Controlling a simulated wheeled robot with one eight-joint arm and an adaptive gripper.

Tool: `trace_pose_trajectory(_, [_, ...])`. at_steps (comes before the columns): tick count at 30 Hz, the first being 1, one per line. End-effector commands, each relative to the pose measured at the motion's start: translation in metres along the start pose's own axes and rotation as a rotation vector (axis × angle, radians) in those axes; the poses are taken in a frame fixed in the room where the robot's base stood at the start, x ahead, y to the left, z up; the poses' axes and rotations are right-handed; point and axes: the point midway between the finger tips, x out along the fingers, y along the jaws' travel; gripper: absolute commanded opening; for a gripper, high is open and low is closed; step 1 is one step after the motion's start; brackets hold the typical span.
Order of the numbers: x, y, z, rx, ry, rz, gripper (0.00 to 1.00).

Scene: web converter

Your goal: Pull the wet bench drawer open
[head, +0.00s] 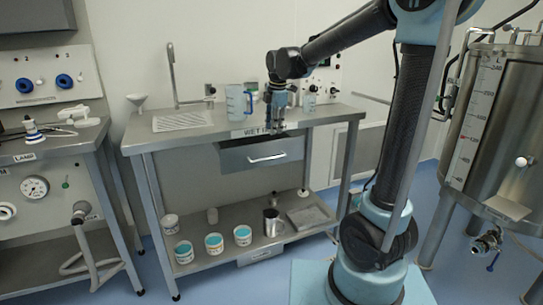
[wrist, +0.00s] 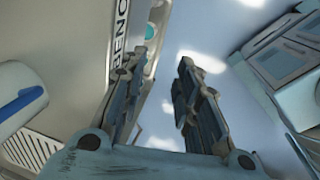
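The wet bench (head: 222,128) stands in the middle of the head view, with its label on the front edge. Its drawer (head: 235,160) hangs under the top, with a pale bar handle (head: 267,158) across the front. A dark gap shows above the drawer front; I cannot tell whether it is slightly open. My gripper (head: 276,126) points down by the bench's front edge, above the handle in the picture. In the wrist view my gripper (wrist: 163,62) has its fingers apart with nothing between them. Part of the label (wrist: 120,40) shows beside the left finger; the handle cannot be made out there.
A blue-marked jug (head: 237,102), a beaker (head: 309,103) and a tap (head: 172,75) stand on the bench top. Several tubs and a metal mug (head: 272,222) stand on the lower shelf (head: 225,243). A steel tank (head: 490,120) is at right.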

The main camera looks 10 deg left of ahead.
Motion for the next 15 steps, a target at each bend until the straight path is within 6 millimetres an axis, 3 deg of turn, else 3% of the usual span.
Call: trace_pose_trajectory(15, [0.088, 0.0, 0.0, 0.001, 0.0, 0.0, 0.3])
